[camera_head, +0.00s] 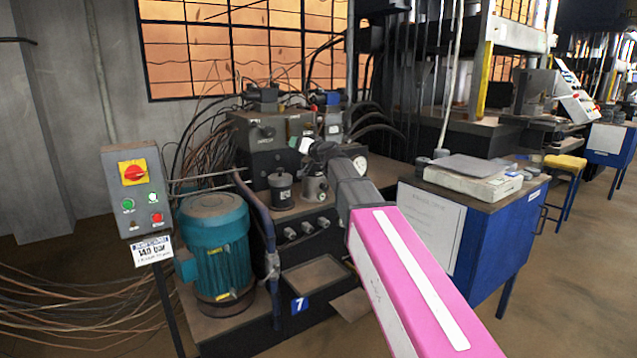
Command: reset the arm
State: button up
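My arm reaches from the lower right toward the middle of the head view, with a pink link bearing a white stripe and a grey section beyond it. Its far end overlaps the hydraulic power unit (275,135) in the picture. My gripper (306,146) seems to be the small dark and white part at that end. Its fingers cannot be made out, so I cannot tell whether it is open or holds anything. I cannot tell whether it touches the unit.
A teal motor (217,250) stands on the unit's left. A control box (136,188) with a red switch stands farther left, above loose cables (60,310). A blue cabinet (490,240) carrying a white box (472,181) is on the right. Floor at far right is open.

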jog(key=s+d+f+g+h, duration=0.1)
jog(key=s+d+f+g, duration=0.25)
jog(key=f, duration=0.65)
jog(key=s+d+f+g+h, duration=0.2)
jog(key=s+d+f, duration=0.25)
jog(key=f, duration=0.55)
jog(key=s+d+f+g+h, duration=0.1)
jog(key=s+d+f+g, duration=0.3)
jog(key=f, duration=0.6)
jog(key=s+d+f+m+g+h, duration=0.1)
jog(key=s+d+f+g+h, duration=0.1)
jog(key=s+d+f, duration=0.4)
jog(key=s+d+f+g+h, duration=0.3)
jog(key=s+d+f, duration=0.3)
jog(key=s+f, duration=0.5)
jog(key=s+h, duration=0.1)
jog(key=s, duration=0.3)
jog(key=shift+d+m, duration=0.35)
jog(key=shift+m, duration=0.05)
